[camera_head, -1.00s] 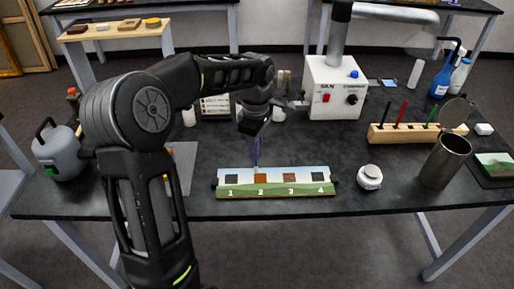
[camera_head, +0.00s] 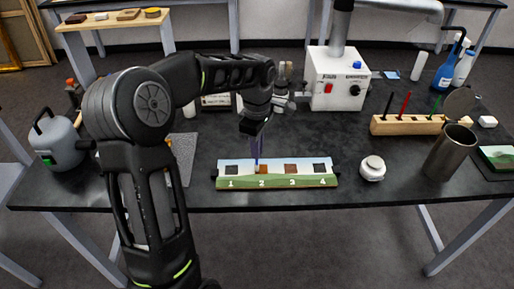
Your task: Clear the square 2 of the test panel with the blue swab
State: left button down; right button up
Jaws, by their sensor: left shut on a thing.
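The test panel (camera_head: 277,184) lies on the dark table with a row of squares above the numbers 1 to 4. Square 2 (camera_head: 263,170) is orange-brown, square 3 (camera_head: 291,169) is brown, and squares 1 and 4 are dark. My left gripper (camera_head: 254,130) is above and behind the panel, shut on the blue swab (camera_head: 257,150). The swab points down, its tip at the upper left of square 2. I cannot tell whether the tip touches the surface. My right gripper is not in view.
A white box with a pipe (camera_head: 336,80) stands behind the panel. A small white jar (camera_head: 372,168), a metal cup (camera_head: 449,155) and a wooden rack (camera_head: 405,125) stand to the right. A grey canister (camera_head: 58,146) is at left. The table between panel and jar is clear.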

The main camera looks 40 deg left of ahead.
pick_arm(q)
jog(key=shift+f+b, duration=0.3)
jog(key=shift+f, duration=0.1)
dwell(0.6)
jog(key=shift+w+d+f, duration=0.1)
jog(key=shift+w+d, duration=0.65)
jog(key=shift+d, duration=0.3)
jog(key=shift+s+a, duration=0.8)
jog(key=shift+a, duration=0.3)
jog(key=shift+w+d, duration=0.1)
jog(key=shift+d, duration=0.05)
jog(key=shift+w+d, duration=0.75)
jog(key=shift+d, duration=0.2)
